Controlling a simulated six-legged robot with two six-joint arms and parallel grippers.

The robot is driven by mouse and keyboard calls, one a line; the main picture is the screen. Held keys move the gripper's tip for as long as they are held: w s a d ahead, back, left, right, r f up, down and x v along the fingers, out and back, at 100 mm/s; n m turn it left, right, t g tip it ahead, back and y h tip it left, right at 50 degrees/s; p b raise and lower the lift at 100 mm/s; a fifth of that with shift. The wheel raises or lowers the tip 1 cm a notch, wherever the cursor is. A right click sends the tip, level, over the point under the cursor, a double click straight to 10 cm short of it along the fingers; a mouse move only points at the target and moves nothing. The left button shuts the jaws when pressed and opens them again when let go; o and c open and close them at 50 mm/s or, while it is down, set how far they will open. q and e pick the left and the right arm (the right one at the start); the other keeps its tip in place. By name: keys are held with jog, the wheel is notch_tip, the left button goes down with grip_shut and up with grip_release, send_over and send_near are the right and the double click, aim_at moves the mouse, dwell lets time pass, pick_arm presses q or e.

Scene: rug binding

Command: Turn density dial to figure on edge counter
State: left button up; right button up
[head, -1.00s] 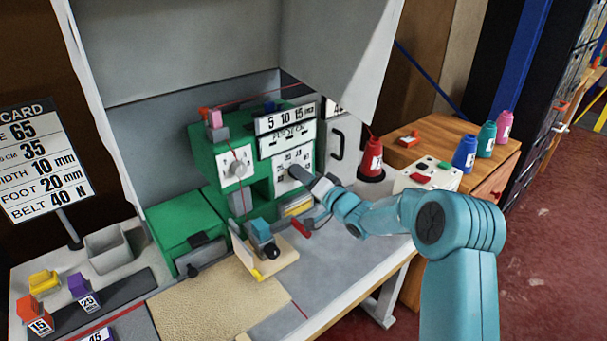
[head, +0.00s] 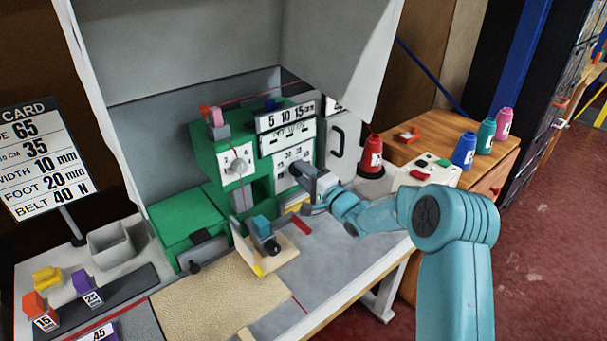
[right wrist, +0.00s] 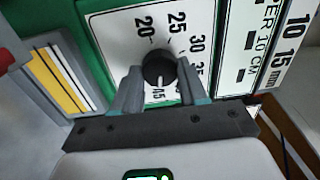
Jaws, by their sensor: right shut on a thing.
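The density dial (right wrist: 160,70) is a round black knob on a white plate marked 20, 25, 30, 35 and 45, in the right wrist view. Its white mark points toward the 45. My right gripper (right wrist: 152,88) has one finger on each side of the knob and is shut on it. In the head view, my right gripper (head: 298,172) is at the green machine's (head: 205,160) front and hides the knob. My left gripper is not in view.
The card (head: 40,160) at left reads 35 on its "10 CM" line. A red cone (head: 371,158) and a white button box (head: 430,172) stand right of the machine. A teal-topped part (head: 262,228) stands in front, below my right gripper.

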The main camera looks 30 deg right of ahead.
jog(key=shift+d, duration=0.1)
jog(key=o, duration=1.1)
jog(key=shift+c, duration=0.2)
jog(key=s+d+b, duration=0.1)
jog(key=s, duration=1.5)
jog(key=shift+s+d+f+b, duration=0.15)
jog(key=shift+f+b, duration=0.25)
